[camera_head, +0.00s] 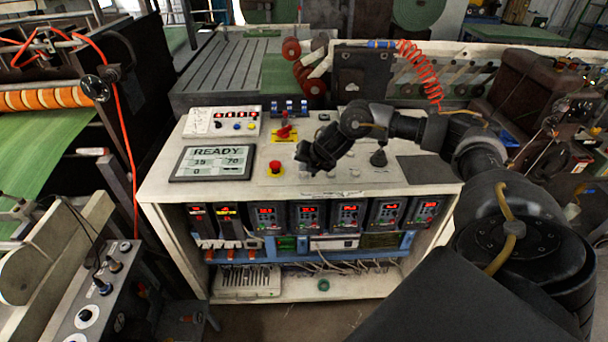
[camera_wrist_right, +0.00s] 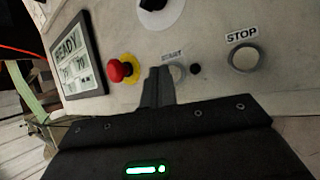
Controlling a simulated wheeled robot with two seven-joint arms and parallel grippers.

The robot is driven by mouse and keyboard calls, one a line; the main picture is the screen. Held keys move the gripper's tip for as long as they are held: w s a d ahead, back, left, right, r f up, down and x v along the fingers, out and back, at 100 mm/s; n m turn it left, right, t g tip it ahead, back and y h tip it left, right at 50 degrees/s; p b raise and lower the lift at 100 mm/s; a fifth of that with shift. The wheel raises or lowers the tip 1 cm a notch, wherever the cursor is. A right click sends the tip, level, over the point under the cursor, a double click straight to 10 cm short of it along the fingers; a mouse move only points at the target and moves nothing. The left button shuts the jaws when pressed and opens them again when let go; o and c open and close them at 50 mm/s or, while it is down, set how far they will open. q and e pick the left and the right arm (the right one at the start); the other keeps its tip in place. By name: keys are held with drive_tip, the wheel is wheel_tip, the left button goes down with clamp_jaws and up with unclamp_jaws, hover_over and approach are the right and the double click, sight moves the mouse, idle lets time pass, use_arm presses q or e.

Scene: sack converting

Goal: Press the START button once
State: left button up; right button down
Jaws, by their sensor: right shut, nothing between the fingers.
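My right gripper (camera_wrist_right: 160,72) is shut and empty. Its fingertips overlap the left edge of the button in that view; I cannot tell whether they touch it. In the head view my right gripper (camera_head: 308,160) hangs over the console top (camera_head: 250,150), and the START button cannot be made out there. My left gripper is not in view.
A red emergency knob (camera_head: 275,168) on a yellow base sits left of the gripper. The STOP button (camera_wrist_right: 243,58) lies to the right of START. A display (camera_head: 213,163) reads READY.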

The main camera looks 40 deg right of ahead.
drive_tip(key=shift+f, duration=0.35)
